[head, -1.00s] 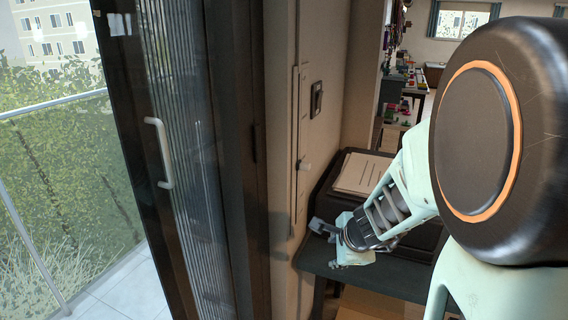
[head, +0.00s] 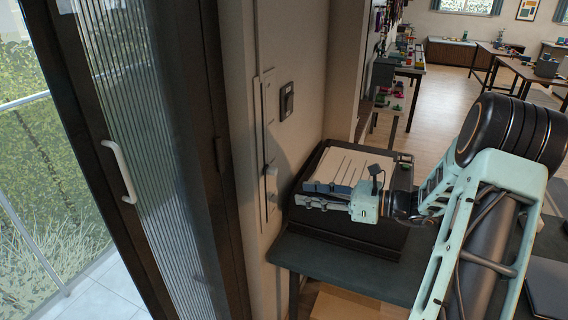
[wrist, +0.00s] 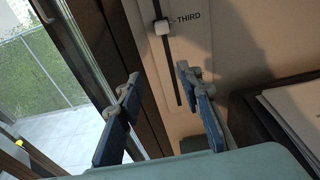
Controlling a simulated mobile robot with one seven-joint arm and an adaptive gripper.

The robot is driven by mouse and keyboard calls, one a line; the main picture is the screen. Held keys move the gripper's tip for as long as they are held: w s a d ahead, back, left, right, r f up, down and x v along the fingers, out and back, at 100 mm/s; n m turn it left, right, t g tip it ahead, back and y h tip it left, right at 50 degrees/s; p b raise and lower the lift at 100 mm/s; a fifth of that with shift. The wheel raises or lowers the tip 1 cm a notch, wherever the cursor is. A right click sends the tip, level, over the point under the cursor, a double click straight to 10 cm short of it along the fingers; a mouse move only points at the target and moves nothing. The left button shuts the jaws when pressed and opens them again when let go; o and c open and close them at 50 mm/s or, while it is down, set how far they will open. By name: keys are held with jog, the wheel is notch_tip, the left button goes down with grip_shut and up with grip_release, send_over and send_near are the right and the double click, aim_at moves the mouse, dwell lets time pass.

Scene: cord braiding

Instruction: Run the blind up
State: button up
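A tall narrow wall plate (head: 268,110) has a vertical slot with a pale slider knob (head: 270,172) low on it. In the wrist view the knob (wrist: 162,27) sits beside the label "THIRD" (wrist: 188,19), with dark slot running below it. A ribbed, blind-like grey surface (head: 125,80) covers the glass door panel. My gripper (head: 304,194) is to the right of the plate, pointing at it. In the wrist view my gripper (wrist: 157,76) is open, its two blue fingers apart and empty. The knob appears beyond the fingertips, not between them.
A black tray (head: 345,228) with papers (head: 352,165) stands on the dark desk (head: 330,268) under my gripper. A dark switch (head: 287,101) is on the wall right of the plate. The door has a white handle (head: 120,170). Work tables stand at the back right.

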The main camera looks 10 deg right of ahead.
aim_at(277, 171)
notch_tip(277, 171, up, 4)
jog(key=d+f+t+y, duration=0.1)
jog(key=d, duration=0.1)
jog(key=x, duration=0.3)
jog(key=p+x, duration=0.1)
jog(key=x, duration=0.6)
jog(key=shift+w+a+r+p, duration=0.1)
jog(key=shift+w+r+p, duration=0.05)
jog(key=shift+r+p, duration=0.2)
jog(key=shift+c, duration=0.6)
grip_shut()
